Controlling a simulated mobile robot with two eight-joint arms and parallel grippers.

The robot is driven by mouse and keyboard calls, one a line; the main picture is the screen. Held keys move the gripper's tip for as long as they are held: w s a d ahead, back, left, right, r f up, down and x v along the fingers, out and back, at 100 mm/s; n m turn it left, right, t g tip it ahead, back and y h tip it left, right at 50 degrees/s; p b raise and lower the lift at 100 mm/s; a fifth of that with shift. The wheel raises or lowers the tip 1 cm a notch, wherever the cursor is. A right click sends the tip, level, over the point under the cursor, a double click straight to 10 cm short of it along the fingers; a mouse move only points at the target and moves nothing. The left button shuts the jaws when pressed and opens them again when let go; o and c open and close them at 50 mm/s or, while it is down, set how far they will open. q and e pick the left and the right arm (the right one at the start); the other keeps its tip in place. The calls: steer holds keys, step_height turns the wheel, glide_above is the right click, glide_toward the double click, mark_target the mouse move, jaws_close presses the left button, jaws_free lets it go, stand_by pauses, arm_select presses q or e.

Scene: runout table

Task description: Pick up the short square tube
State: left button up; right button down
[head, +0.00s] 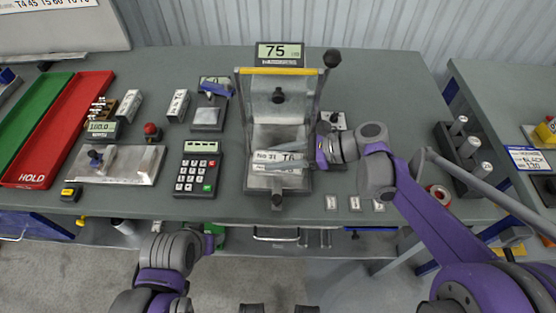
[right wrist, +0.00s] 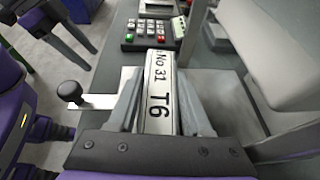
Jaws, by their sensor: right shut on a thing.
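A short square tube (head: 279,157), pale and marked "No 31 T6", sits low at the front of the upright metal test fixture (head: 279,98). My right gripper (head: 275,164) reaches in from the right and is shut on this tube. In the right wrist view the tube (right wrist: 160,95) lies lengthwise between the two grey fingers, label facing the camera. I cannot tell whether its underside touches the fixture. My left gripper (head: 208,238) hangs before the table's front edge; its fingers do not show clearly.
A display reading 75 (head: 279,52) tops the fixture, with black knobs around it. A keypad (head: 197,175) stands left of it, with two other short marked tubes (head: 129,105) (head: 178,104) behind. A red HOLD tray (head: 58,130) lies far left. A dark rack with metal cylinders (head: 462,150) stands right.

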mark_target(278, 158)
steer(key=shift+r, duration=0.1)
steer(key=shift+s+r, duration=0.25)
steer(key=shift+r, duration=0.15)
step_height(278, 158, up, 6)
steer(key=shift+f, duration=0.1)
steer(key=s, duration=1.9)
steer(key=shift+s, duration=0.3)
